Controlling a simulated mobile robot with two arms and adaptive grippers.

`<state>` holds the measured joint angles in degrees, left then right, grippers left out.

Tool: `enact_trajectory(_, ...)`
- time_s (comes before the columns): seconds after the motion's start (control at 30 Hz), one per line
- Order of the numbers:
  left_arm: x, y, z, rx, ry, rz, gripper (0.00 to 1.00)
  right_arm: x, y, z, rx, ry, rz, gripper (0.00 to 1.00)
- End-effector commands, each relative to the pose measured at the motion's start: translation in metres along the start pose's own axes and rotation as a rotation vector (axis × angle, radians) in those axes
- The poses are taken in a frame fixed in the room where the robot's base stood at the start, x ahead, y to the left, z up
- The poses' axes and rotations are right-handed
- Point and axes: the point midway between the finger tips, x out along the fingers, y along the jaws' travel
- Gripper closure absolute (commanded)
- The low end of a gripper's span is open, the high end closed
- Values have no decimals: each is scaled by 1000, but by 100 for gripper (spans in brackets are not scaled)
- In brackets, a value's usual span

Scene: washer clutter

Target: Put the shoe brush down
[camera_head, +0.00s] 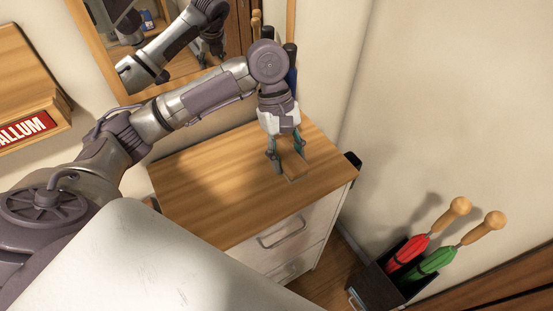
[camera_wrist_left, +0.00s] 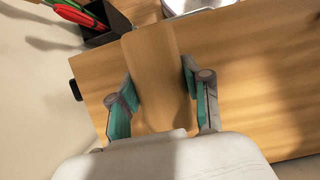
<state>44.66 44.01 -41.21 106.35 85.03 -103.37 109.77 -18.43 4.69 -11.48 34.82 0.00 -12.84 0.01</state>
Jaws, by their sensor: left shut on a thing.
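The shoe brush (camera_wrist_left: 155,60) is a plain wooden block with a rounded outline, lying between the teal finger pads of my left gripper (camera_wrist_left: 157,82). In the head view, my left gripper (camera_head: 286,156) points down over the right part of the wooden cabinet top (camera_head: 215,195), shut on the brush (camera_head: 296,167). The brush is very low over the top, near its right side; I cannot tell whether it touches. Its bristles are hidden. My right gripper does not show.
A dark bin (camera_head: 378,285) with a red umbrella (camera_head: 408,253) and a green umbrella (camera_head: 432,263) stands on the floor at right. Bottle-like items (camera_head: 290,65) stand behind my gripper by the mirror (camera_head: 100,45). The cabinet top's left and front are clear.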

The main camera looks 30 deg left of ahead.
Motion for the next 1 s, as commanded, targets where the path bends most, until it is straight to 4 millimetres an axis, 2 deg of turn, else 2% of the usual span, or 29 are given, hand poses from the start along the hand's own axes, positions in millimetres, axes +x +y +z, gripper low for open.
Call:
enact_trajectory(0.03,1,-1,-12,-7,0,-2,87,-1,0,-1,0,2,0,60)
enact_trajectory(0.13,4,-1,-29,-4,0,0,87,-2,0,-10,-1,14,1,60)
enact_trajectory(0.3,7,-2,-41,1,-1,-1,87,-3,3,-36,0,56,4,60)
enact_trajectory(0.37,11,-2,-43,1,-1,-2,87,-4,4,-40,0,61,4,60)
enact_trajectory(0.63,42,-2,-56,1,0,-1,87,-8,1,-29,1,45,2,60)
enact_trajectory(0.8,44,-2,-56,2,1,0,87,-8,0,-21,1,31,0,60)
enact_trajectory(0.97,45,-2,-56,1,-1,-1,87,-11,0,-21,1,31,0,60)
enact_trajectory(1.0,46,-2,-57,1,0,-1,48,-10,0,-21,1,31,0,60)
